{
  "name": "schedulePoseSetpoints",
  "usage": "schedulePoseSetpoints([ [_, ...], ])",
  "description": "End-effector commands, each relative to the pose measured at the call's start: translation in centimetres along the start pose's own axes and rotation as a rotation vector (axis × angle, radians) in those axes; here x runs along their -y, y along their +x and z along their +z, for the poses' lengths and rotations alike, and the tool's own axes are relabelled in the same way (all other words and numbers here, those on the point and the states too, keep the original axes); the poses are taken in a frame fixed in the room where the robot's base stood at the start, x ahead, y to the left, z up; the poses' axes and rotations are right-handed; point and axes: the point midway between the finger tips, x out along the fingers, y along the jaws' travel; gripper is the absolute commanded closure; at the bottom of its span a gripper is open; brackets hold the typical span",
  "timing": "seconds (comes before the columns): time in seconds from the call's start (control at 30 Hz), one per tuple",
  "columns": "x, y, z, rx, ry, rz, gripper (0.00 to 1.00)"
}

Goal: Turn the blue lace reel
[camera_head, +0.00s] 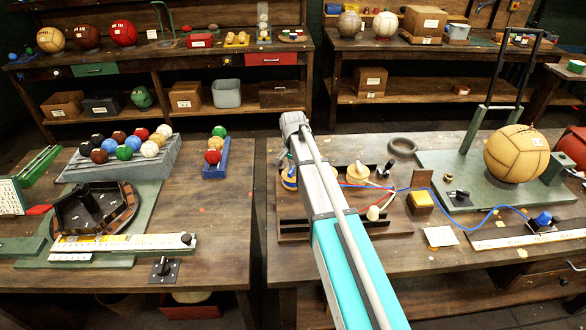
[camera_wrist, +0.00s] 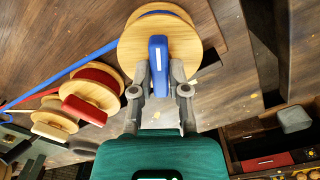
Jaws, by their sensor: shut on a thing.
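The blue lace reel (camera_wrist: 190,42) has pale wooden discs, blue lace wound between them and a blue handle (camera_wrist: 158,52). My gripper (camera_wrist: 159,78) is shut on that handle, one finger on each side, in the wrist view. In the head view only a bit of the blue reel (camera_head: 288,182) shows left of my arm, which hides the fingers. A red reel (camera_wrist: 92,92) and a pale-handled reel (camera_wrist: 52,120) stand beside it in a row.
Blue lace (camera_head: 470,228) runs across the right bench to a blue knob (camera_head: 543,218). A yellow block (camera_head: 420,203) and a tan ball (camera_head: 516,153) are on this bench. The left bench holds a rack of balls (camera_head: 120,160). A gap separates the benches.

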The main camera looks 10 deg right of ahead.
Motion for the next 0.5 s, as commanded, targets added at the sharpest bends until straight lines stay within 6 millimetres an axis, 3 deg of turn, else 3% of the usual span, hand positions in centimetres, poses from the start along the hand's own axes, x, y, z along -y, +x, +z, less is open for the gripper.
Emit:
schedulePoseSetpoints([
  [0.5, -0.03, 0.01, 0.05, 0.001, 0.059, 0.001, 1.00],
])
